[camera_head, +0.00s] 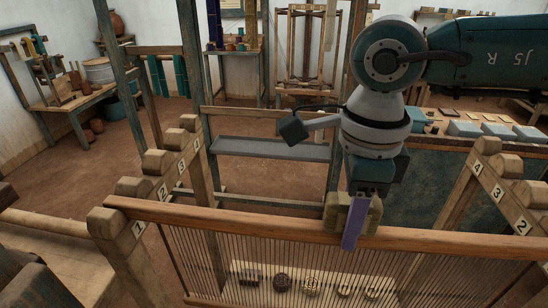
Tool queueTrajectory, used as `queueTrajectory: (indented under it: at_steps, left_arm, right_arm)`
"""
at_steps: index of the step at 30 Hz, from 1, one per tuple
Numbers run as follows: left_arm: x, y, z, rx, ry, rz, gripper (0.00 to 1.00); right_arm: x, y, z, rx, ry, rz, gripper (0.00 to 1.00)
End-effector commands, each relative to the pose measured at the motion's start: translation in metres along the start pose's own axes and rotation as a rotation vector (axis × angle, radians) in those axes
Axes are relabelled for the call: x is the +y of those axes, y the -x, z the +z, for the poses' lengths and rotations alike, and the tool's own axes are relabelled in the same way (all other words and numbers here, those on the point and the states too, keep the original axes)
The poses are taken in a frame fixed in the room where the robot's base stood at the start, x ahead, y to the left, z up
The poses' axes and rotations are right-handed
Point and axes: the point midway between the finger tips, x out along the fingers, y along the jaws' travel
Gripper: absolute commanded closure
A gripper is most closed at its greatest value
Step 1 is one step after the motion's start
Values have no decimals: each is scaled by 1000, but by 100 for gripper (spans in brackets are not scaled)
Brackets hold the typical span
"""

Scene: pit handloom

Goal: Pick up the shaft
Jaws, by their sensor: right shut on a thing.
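The shaft (250,222) is a long orange-brown wooden bar with many thin heddle cords hanging below it. It spans the foreground from the left notched rack to beyond the right picture edge. My right gripper (351,220) comes down from above and is shut on the shaft's top bar, right of its visible middle. One purple finger shows in front of the bar; the far finger is hidden. The shaft's left end is by the left rack (160,190) near the number 1; I cannot tell if it touches the rack. My left gripper is not in view.
The right rack (484,185) carries numbers on stepped pegs. A grey bench board (270,149) lies behind the shaft. Small objects (283,282) sit on a pale strip seen through the cords. A table with blocks (465,129) stands at right. Blue-green loom posts stand at left.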

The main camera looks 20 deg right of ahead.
Motion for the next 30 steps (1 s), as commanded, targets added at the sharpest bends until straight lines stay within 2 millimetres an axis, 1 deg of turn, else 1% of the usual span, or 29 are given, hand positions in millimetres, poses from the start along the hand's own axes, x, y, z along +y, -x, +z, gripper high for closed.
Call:
queueTrajectory:
  at_steps: [1, 7, 30]
  left_arm:
    - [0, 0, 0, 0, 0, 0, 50]
    - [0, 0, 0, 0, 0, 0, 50]
    - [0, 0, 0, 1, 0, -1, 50]
  right_arm:
    - [0, 0, 0, 0, 0, 0, 77]
    - [0, 0, 0, 0, 0, 0, 100]
    - [0, 0, 0, 0, 0, 0, 100]
